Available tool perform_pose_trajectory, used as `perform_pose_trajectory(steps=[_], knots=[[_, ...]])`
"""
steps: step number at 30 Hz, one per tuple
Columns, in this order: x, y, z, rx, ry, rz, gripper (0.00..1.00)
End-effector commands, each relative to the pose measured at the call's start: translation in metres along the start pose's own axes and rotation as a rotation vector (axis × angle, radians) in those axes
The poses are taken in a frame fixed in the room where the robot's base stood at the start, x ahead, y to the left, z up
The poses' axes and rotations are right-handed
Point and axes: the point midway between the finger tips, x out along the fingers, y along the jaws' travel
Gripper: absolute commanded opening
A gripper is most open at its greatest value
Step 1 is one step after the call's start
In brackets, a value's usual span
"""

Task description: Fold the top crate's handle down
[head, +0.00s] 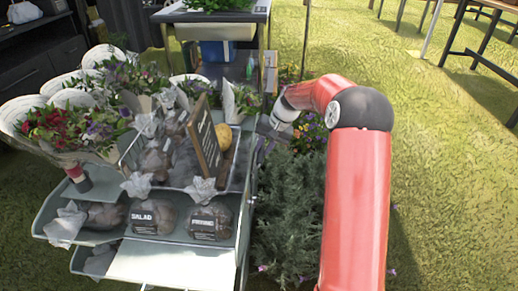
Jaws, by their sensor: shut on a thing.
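My gripper (268,127) is at the end of my red arm, at the right edge of the display stand. It is small and partly hidden in this view. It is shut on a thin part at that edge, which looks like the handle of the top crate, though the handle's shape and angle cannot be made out. The top crate (238,172) looks like the grey metal tray on the upper level of the stand. It holds dark round goods, crumpled paper and an upright chalkboard sign (205,140).
Bouquets in paper wraps (75,125) crowd the left of the stand. Lower trays hold labelled bags (153,216). A leafy bush (290,205) grows close below my arm. A table (215,17) stands behind. Open grass (445,150) lies to the right.

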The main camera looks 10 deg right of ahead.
Motion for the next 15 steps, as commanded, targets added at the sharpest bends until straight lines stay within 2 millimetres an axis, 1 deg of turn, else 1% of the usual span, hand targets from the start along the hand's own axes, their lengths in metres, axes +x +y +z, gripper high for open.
perform_pose_trajectory(steps=[1, 3, 15], knots=[[0.003, 0.007, -0.001, 0.007, 0.003, -0.047, 0.0], [0.004, 0.012, -0.001, 0.007, 0.003, -0.114, 0.0], [0.016, 0.034, -0.001, 0.006, 0.002, -0.491, 0.0]])
